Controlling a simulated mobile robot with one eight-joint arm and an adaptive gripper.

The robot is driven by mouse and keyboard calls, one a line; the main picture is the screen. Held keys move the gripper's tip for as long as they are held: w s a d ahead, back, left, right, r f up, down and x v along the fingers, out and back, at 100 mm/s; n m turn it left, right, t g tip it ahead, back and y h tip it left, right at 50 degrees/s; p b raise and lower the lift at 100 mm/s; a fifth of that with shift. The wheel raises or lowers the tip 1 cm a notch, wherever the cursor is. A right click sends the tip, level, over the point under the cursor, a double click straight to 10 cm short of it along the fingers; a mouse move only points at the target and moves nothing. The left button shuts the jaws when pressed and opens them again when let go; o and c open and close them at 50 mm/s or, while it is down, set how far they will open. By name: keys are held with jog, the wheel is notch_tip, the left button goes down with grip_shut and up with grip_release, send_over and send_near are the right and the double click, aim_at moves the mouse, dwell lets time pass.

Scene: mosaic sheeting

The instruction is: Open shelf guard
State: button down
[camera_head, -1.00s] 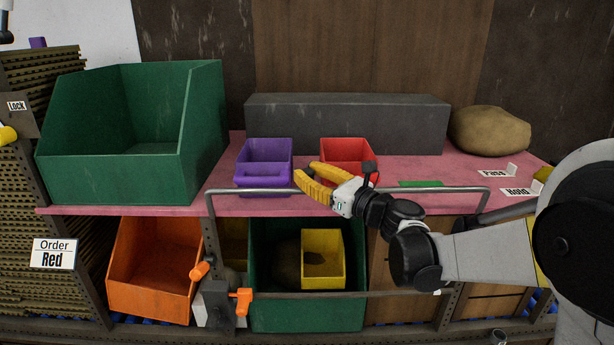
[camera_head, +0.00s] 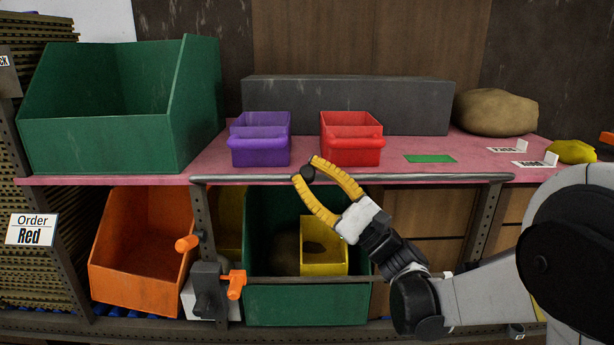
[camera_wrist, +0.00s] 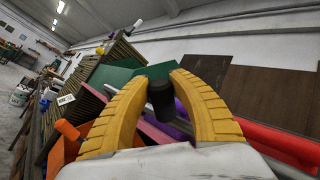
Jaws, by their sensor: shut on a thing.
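The shelf guard (camera_head: 430,178) is a grey metal rail that runs along the front edge of the pink shelf in the head view. Its bar also shows in the wrist view (camera_wrist: 178,124), slanting behind the fingers. A black knob (camera_head: 308,172) sits at the bar, left of its middle; it shows as a black cylinder in the wrist view (camera_wrist: 161,97). My gripper (camera_head: 308,170), with yellow fingers, is shut on this knob, one finger on each side. The orange-handled clamp (camera_head: 236,284) stands at the left post below the bar.
The pink shelf (camera_head: 220,165) holds a purple bin (camera_head: 260,152), a red bin (camera_head: 350,152), a large green bin (camera_head: 95,145) and a brown sack (camera_head: 496,112). Below are an orange bin (camera_head: 135,290) and a green bin (camera_head: 300,305) with a yellow box (camera_head: 323,262) inside.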

jog(key=shift+s+f+n+g+y+b, duration=0.25)
jog(key=shift+f+n+g+y+b, duration=0.15)
jog(key=shift+n, duration=0.25)
jog(key=shift+s+f+n+g+y+b, duration=0.2)
jog(key=shift+f+n+g+y+b, duration=0.2)
jog(key=shift+n, duration=0.25)
jog(key=c, duration=1.1)
grip_release()
jog(key=shift+c, duration=0.2)
jog(key=shift+d, duration=0.1)
jog(key=v, duration=1.1)
jog(key=shift+d+f, duration=0.25)
jog(key=shift+d, duration=0.05)
jog(key=shift+s, duration=0.15)
